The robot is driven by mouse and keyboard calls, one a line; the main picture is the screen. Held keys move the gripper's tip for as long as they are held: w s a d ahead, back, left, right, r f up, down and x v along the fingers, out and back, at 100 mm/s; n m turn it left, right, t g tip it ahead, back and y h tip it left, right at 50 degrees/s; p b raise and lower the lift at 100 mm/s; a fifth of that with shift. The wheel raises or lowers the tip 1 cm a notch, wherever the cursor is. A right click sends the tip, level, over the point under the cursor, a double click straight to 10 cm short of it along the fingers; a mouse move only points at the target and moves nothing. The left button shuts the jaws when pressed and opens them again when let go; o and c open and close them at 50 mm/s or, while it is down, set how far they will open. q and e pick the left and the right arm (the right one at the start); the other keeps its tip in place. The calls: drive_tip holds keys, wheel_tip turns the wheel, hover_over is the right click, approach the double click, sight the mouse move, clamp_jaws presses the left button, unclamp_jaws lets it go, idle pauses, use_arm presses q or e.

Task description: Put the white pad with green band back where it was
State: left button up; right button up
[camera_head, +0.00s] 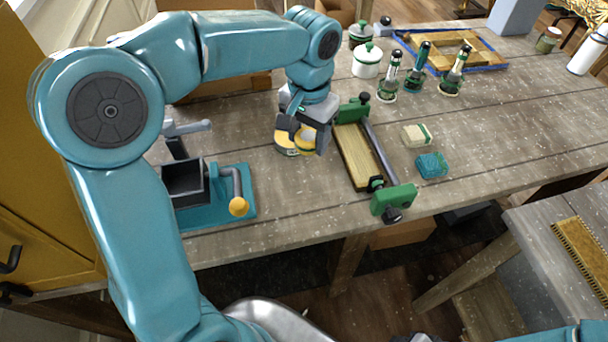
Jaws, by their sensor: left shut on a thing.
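The white pad with green band (416,135) lies flat on the worktable, right of the green clamp and behind a teal pad (432,165). No gripper touches it. My left gripper (307,143) is left of the clamp, apart from the pad, pointing down. It is shut on a small round yellow thing (305,144), partly hidden by the fingers. A low round tin (286,143) with a yellow side shows beside and beneath it; whether the two touch I cannot tell. My right gripper is out of view.
The green clamp (392,201) holds a wooden board (358,155) between the gripper and the pads. A teal-based crank device (215,205) stands at the left. The table right of the pads is clear.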

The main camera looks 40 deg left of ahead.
use_arm(q)
hover_over(306, 183)
wheel_tip(306, 183, down, 8)
drive_tip(key=shift+w+d+r, duration=0.1)
drive_tip(key=shift+d, duration=0.05)
wheel_tip(306, 183, down, 4)
drive_tip(key=shift+f, duration=0.45)
drive_tip(key=shift+f, duration=0.2)
drive_tip(key=o, duration=0.9)
drive_tip(key=shift+o, duration=0.2)
drive_tip(key=shift+r, duration=0.1)
drive_tip(key=shift+r, duration=0.1)
